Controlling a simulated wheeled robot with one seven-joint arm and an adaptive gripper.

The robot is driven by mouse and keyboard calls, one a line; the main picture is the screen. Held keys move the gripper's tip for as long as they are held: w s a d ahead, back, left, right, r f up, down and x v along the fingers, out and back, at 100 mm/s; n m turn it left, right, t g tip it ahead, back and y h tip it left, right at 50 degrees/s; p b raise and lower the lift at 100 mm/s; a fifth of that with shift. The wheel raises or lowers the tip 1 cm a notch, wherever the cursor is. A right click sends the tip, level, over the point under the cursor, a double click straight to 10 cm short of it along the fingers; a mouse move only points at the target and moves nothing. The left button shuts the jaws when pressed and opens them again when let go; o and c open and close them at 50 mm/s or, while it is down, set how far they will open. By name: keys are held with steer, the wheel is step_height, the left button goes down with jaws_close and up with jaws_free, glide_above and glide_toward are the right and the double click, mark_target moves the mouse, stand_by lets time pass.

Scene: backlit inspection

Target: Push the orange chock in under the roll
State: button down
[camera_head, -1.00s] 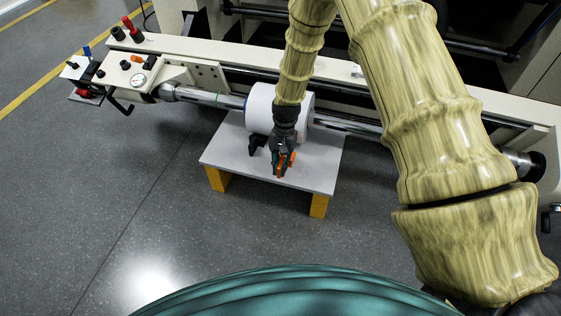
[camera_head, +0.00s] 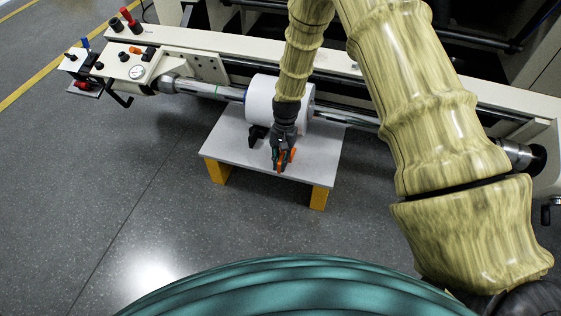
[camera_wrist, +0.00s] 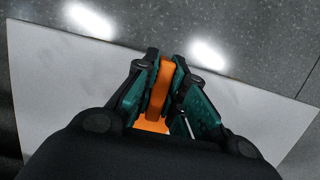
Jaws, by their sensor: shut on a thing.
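The white roll (camera_head: 262,98) sits on a metal shaft above a grey-white board; my arm hides part of it. My gripper (camera_head: 281,166) is over the front part of the board, in front of the roll. It is shut on the orange chock (camera_head: 291,156). In the wrist view the chock (camera_wrist: 160,90) stands between the two teal fingers of my gripper (camera_wrist: 163,75). A wider orange part of it shows lower down. I cannot tell whether the chock touches the board. A black chock-like piece (camera_head: 257,134) lies against the roll's front, left of my gripper.
The board (camera_head: 225,150) stands on yellow legs (camera_head: 217,172) on a grey floor. The metal shaft (camera_head: 215,90) runs across the machine frame. A control box (camera_head: 125,62) with knobs is at the left. Bare board lies left and right of my gripper.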

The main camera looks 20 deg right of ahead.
steer(key=shift+w+d+p, duration=0.25)
steer(key=shift+w+d, duration=0.5)
steer(key=shift+w, duration=0.35)
steer(key=shift+w+d+p, duration=0.2)
steer(key=shift+w+d, duration=0.5)
steer(key=shift+w, duration=0.35)
stand_by(0.9)
steer(key=c, duration=1.4)
jaws_free()
steer(key=shift+r, duration=0.1)
